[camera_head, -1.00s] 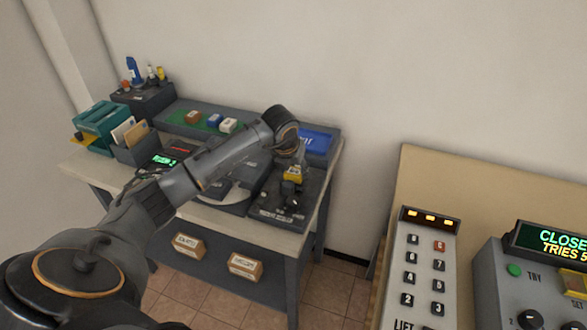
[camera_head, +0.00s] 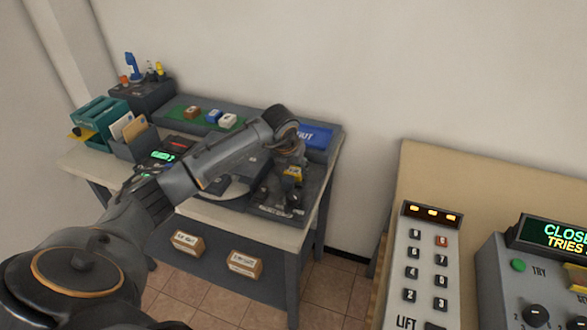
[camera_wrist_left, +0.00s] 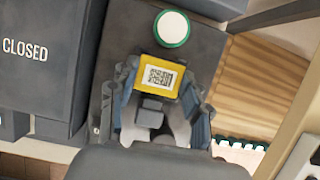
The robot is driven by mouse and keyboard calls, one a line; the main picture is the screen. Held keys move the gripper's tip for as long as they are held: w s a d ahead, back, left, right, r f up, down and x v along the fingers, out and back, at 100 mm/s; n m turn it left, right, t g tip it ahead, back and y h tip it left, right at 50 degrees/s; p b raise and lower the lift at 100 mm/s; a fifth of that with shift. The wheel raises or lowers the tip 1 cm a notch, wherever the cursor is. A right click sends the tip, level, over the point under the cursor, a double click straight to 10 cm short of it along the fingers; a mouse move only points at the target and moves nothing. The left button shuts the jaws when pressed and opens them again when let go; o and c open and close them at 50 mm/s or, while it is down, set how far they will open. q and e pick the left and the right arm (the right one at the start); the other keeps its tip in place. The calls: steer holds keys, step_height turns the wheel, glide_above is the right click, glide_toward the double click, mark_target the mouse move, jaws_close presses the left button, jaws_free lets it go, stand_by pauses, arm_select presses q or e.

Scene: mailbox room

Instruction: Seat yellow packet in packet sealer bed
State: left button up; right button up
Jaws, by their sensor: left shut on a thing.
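The yellow packet (camera_head: 293,171), with a printed code on a white label, is at my left gripper above the dark grey device at the right end of the back table. In the left wrist view the packet (camera_wrist_left: 161,76) is between the fingertips of my left gripper (camera_wrist_left: 160,82), which is shut on it. The dark grey device (camera_head: 284,211), which looks like the packet sealer, is partly covered by my gripper in the head view. I cannot tell whether the packet touches its bed. My right gripper is not in view.
A blue tray (camera_head: 316,137) lies behind the device. A green mat (camera_head: 180,119) with small blocks and a teal box (camera_head: 100,117) are farther left. A grey panel marked CLOSED (camera_wrist_left: 35,55) stands left in the wrist view. A keypad panel (camera_head: 425,265) is at the front right.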

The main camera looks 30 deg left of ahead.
arm_select(q)
steer(key=o, duration=1.6)
steer(key=shift+r+p, duration=1.8)
steer(key=shift+r, duration=1.2)
steer(key=shift+f, duration=0.1)
